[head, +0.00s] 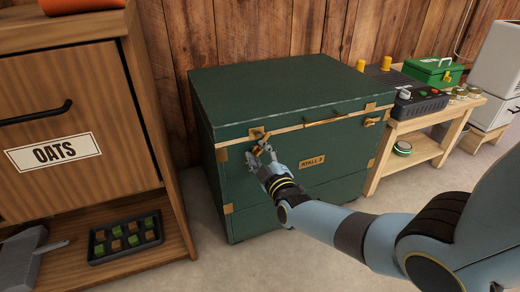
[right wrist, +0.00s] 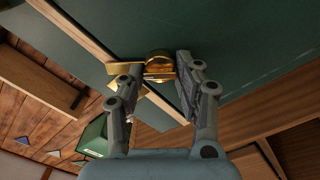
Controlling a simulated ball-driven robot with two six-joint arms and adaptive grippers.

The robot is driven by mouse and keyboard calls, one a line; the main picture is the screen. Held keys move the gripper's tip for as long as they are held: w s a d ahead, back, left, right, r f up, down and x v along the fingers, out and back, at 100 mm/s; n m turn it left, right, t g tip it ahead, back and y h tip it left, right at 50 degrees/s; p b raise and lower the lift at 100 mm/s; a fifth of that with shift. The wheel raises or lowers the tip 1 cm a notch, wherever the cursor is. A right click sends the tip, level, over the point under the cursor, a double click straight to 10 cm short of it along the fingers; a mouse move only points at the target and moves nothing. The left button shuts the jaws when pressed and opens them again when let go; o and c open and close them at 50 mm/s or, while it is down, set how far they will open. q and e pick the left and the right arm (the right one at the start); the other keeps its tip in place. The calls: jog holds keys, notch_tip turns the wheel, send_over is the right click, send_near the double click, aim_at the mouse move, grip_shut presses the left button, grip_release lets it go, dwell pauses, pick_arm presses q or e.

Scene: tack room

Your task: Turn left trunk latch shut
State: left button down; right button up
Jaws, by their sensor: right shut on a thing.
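The dark green trunk (head: 290,85) stands on the floor with its lid down. The left trunk latch (head: 257,136) is a brass piece at the left of the lid seam. My right gripper (head: 262,147) is at this latch, shut on it. In the right wrist view the brass latch (right wrist: 158,68) sits between the two fingers of the right gripper (right wrist: 155,75). The fingers partly hide the latch, so its exact angle is hard to tell. The right trunk latch (head: 371,121) is brass and sits at the right of the front. My left gripper is not in view.
A wooden oats cabinet (head: 75,105) stands close on the left, with a black tray (head: 125,239) on its lower shelf. A wooden bench (head: 408,135) on the right holds a dark device with knobs (head: 420,103) and a green box (head: 433,71). Floor before the trunk is clear.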

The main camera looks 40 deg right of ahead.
jog(key=n, duration=0.3)
jog(key=shift+a+n+p, duration=0.1)
jog(key=shift+n+p, duration=0.3)
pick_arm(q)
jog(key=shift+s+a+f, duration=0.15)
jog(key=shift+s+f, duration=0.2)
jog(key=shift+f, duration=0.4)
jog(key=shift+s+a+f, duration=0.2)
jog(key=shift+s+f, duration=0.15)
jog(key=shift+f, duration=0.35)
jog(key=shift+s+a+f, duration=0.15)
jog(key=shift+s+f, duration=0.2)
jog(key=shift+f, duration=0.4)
pick_arm(e)
jog(key=shift+f+n, duration=0.15)
jog(key=shift+n, duration=1.75)
pick_arm(q)
jog(key=shift+p, duration=0.3)
pick_arm(e)
jog(key=o, duration=1.1)
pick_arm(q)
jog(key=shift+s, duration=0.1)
pick_arm(e)
jog(key=shift+o, duration=0.2)
jog(key=v, duration=1.2)
jog(key=shift+s+f, duration=0.1)
